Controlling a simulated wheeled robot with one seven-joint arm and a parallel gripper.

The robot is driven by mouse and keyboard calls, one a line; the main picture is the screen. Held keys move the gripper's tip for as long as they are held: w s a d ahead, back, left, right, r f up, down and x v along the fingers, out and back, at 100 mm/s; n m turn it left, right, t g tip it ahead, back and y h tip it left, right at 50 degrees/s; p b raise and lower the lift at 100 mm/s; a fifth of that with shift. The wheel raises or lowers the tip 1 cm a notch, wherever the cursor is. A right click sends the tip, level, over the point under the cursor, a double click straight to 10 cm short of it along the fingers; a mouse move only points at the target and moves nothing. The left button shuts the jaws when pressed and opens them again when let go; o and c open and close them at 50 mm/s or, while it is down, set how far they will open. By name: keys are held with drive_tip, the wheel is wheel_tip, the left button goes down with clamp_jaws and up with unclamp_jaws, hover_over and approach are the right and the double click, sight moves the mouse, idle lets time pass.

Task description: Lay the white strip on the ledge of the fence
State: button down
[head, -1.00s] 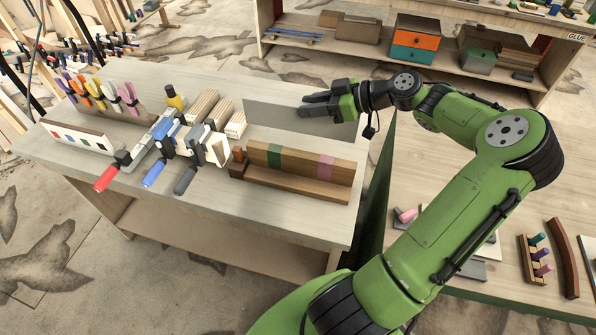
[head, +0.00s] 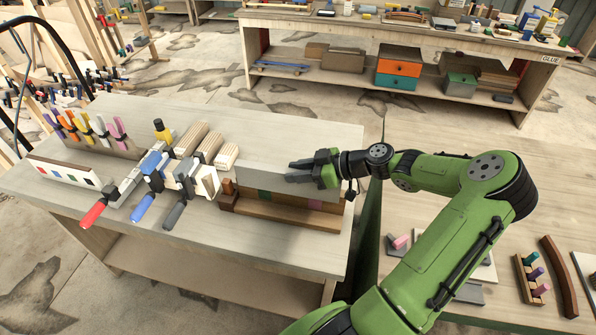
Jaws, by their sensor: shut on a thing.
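My gripper (head: 291,171) is shut on a pale grey-white strip (head: 262,177), seen in the head view. The strip is a long thin board held on its edge, running roughly along the fence. The brown wooden fence (head: 290,199) stands on the left bench, with green and pink bands on its face. The strip hides the upper part of the fence. I cannot tell whether the strip touches it. The fence's ledge (head: 285,215) runs along its front, below the strip, and looks bare.
Clamps with red, blue and dark handles (head: 150,190) and wooden blocks (head: 205,145) crowd the bench left of the fence. A rack of coloured clamps (head: 85,130) stands farther left. The bench top (head: 265,245) in front of the fence is clear.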

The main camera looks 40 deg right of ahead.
drive_tip(key=shift+f+b, duration=0.55)
drive_tip(key=shift+f, duration=0.05)
drive_tip(key=c, duration=0.8)
unclamp_jaws()
drive_tip(key=shift+r, duration=0.15)
